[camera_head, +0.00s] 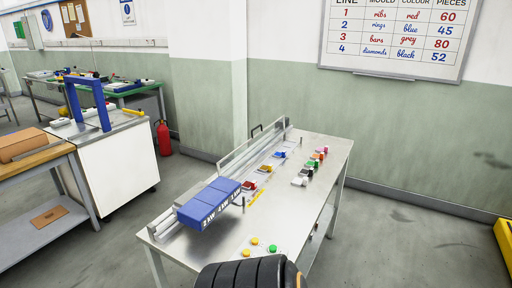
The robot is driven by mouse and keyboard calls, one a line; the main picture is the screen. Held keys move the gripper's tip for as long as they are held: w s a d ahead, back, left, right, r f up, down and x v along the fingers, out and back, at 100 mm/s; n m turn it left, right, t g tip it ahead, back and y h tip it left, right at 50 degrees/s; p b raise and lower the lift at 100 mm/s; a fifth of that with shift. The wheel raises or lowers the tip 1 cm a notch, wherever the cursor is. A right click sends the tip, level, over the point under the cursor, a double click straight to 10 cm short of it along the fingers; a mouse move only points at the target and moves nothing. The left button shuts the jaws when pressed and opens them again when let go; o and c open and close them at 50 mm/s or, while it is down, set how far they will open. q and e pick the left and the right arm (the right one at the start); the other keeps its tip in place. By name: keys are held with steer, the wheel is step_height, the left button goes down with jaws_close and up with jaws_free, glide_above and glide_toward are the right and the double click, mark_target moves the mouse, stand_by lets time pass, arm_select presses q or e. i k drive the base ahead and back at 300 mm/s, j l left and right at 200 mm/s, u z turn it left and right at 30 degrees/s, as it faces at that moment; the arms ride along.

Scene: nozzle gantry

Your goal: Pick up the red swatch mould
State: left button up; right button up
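A small red piece (249,185), likely the red swatch mould, lies on the steel table (215,246) just right of the blue block on the rail. It is small in the view, so its shape is hard to tell. A gold piece (265,169) and a blue piece (281,154) lie farther back in the same line. Neither of my grippers can be made out. A black ribbed part, probably of my own arm, shows at the bottom edge, apart from the red piece.
A long rail carries a blue block (209,203) marked with white letters. Several small coloured items (314,163) stand along the table's right side. Yellow and green round buttons (255,241) sit near the front. A whiteboard (398,35) and a red extinguisher (163,138) are beyond.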

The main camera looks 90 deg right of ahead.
mark_target(246, 185)
steer(key=i+l+z, duration=0.1)
steer(key=i+z, duration=0.65)
steer(key=z, duration=0.15)
steer(key=i+j+z, duration=0.1)
steer(key=i+z, duration=0.35)
steer(key=i+j+z, duration=0.25)
steer(key=z, duration=0.15)
steer(key=i+j+z, duration=0.1)
steer(key=i+z, duration=0.15)
steer(key=z, duration=0.2)
steer(key=i+j+z, duration=0.15)
steer(key=z, duration=0.3)
steer(key=i+j+z, duration=0.3)
steer(key=z, duration=0.2)
steer(key=i+j+z, duration=0.2)
steer(key=j+z, duration=0.25)
steer(key=i+j+z, duration=0.1)
steer(key=j+z, duration=0.15)
steer(key=z, duration=0.2)
steer(key=j+z, duration=0.15)
steer(key=i+j+z, duration=0.15)
steer(key=j, duration=0.2)
